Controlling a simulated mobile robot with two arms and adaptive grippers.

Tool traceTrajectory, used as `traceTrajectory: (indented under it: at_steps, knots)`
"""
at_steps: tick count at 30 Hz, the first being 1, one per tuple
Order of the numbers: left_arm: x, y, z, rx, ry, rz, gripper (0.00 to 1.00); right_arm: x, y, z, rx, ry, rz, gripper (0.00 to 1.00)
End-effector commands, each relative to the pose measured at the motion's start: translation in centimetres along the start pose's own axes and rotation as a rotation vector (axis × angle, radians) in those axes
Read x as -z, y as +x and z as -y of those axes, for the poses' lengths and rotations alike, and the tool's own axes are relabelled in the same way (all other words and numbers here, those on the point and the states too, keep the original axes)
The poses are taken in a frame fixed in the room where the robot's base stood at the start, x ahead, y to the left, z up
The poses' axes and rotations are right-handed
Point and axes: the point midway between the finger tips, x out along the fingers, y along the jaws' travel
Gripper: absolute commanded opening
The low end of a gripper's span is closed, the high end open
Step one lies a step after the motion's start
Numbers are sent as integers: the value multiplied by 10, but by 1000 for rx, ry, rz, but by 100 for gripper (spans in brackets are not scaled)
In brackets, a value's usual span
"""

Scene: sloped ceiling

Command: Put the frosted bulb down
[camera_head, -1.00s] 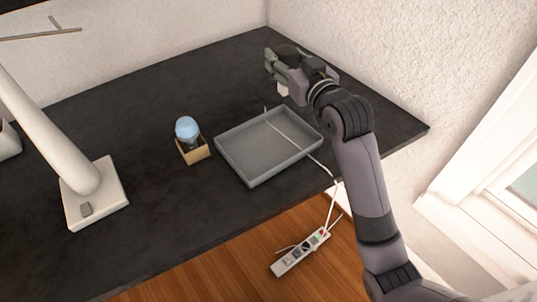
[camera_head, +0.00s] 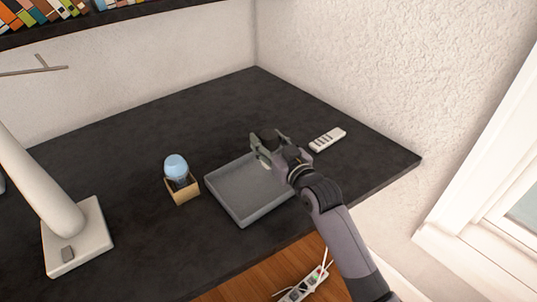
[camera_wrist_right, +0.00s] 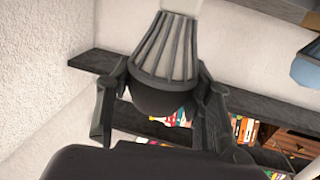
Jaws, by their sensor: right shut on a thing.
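My right gripper (camera_head: 268,146) is shut on the frosted bulb, over the far right part of the grey tray (camera_head: 231,209). Only a small pale part of the bulb (camera_head: 264,160) shows between the fingers in the head view. In the right wrist view, the bulb's dark ribbed body (camera_wrist_right: 168,45) sits between the two fingers, with a whitish part at the top edge. The gripper hides part of the tray, and I cannot tell whether the bulb touches it. My left gripper is out of view.
A blue bulb (camera_head: 176,166) stands in a small cardboard box (camera_head: 183,192) left of the tray. A white remote (camera_head: 327,139) lies right of my gripper. A white lamp base (camera_head: 76,240) stands at left. A power strip (camera_head: 304,286) lies below the desk's front edge.

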Motion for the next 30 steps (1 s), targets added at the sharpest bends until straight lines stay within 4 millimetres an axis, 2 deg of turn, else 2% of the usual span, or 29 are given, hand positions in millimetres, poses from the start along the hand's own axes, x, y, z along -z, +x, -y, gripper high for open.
traceTrajectory:
  at_steps: [6, 9, 21, 22, 30]
  knots:
    - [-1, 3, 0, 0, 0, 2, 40, -32, 1, 0, -1, 1, 4, 21]
    - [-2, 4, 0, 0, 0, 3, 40, -41, 2, 0, -1, 1, 1, 21]
    - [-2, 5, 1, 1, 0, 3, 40, -47, 2, 0, -1, 0, 1, 21]
    - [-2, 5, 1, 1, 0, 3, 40, -46, 2, 0, 0, 0, 1, 48]
    - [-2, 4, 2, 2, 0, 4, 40, -46, 2, 0, -1, 0, 1, 66]
